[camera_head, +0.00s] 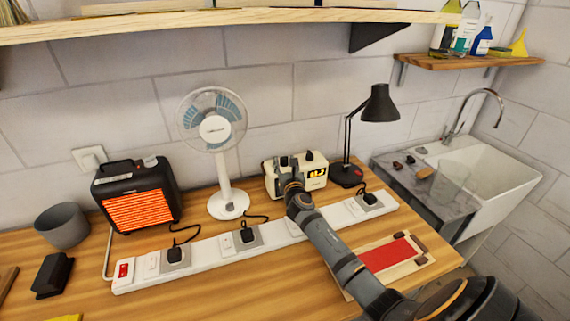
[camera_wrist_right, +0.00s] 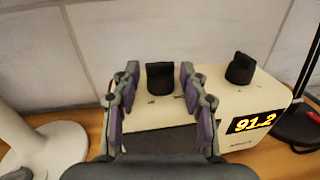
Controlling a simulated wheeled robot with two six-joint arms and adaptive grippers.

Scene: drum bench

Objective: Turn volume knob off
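The cream radio (camera_head: 313,178) stands on the bench between the fan and the lamp. In the right wrist view the radio (camera_wrist_right: 215,86) shows two black knobs on its top and a lit display reading 91.2. The left black knob (camera_wrist_right: 160,77) stands between the fingers of my right gripper (camera_wrist_right: 160,80), with a gap on both sides. The right black knob (camera_wrist_right: 240,69) is outside the fingers, above the display. My left gripper is not in view.
A white power strip (camera_head: 205,262) with plugs runs along the bench in front. A fan (camera_head: 228,204) stands left of the radio, a black lamp (camera_head: 380,105) right. A glowing heater (camera_head: 137,195) is farther left. A wooden shelf (camera_head: 200,27) overhangs the bench.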

